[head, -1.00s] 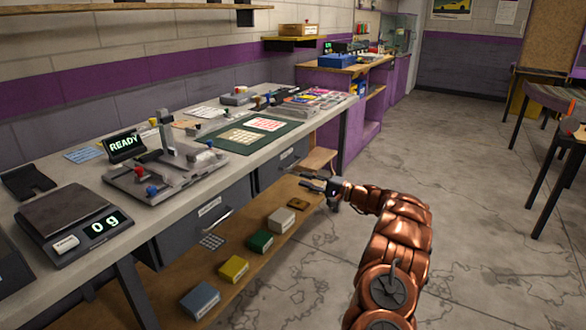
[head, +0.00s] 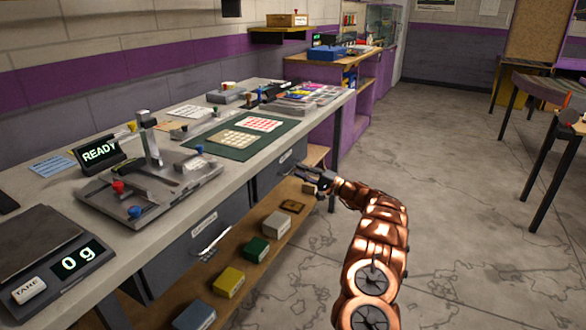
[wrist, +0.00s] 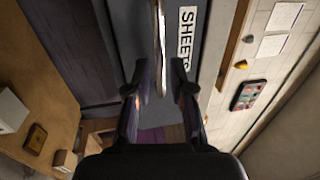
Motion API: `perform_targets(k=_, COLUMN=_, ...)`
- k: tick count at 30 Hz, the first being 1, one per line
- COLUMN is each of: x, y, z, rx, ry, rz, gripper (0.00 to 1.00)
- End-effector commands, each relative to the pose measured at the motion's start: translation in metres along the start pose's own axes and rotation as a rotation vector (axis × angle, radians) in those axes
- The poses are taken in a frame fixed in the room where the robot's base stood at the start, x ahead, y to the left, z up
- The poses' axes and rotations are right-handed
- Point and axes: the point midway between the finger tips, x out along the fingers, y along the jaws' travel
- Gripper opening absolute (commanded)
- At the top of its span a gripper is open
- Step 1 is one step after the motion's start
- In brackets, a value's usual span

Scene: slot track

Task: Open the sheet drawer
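The sheet drawer (wrist: 211,65) has a grey front with a white label (wrist: 187,30) whose visible letters read SHEETS, and a bright metal bar handle (wrist: 159,40). In the head view, the far grey drawer (head: 268,176) under the workbench is the one in front of my gripper (head: 302,172); its front looks closed. In the wrist view my gripper (wrist: 160,80) is open, with one finger on each side of the handle's end. I cannot tell if the fingers touch the handle. In the head view my gripper hides part of the far drawer's handle area.
A second drawer (head: 185,247) with a bar handle is nearer on the left. Below is a wooden shelf (head: 262,271) with several small boxes. The workbench (head: 110,248) carries a scale (head: 48,262) and a press-like fixture (head: 150,190).

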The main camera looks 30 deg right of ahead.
Motion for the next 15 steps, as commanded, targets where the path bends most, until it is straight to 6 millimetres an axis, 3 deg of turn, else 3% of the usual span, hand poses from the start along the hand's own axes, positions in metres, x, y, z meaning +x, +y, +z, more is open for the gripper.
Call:
perform_targets(k=7, x=0.028, y=0.000, z=0.001, rx=0.000, ry=-0.001, rz=0.000, gripper=0.23)
perform_targets(k=15, x=0.035, y=0.000, z=0.000, rx=0.002, ry=0.000, rz=0.000, gripper=0.23)
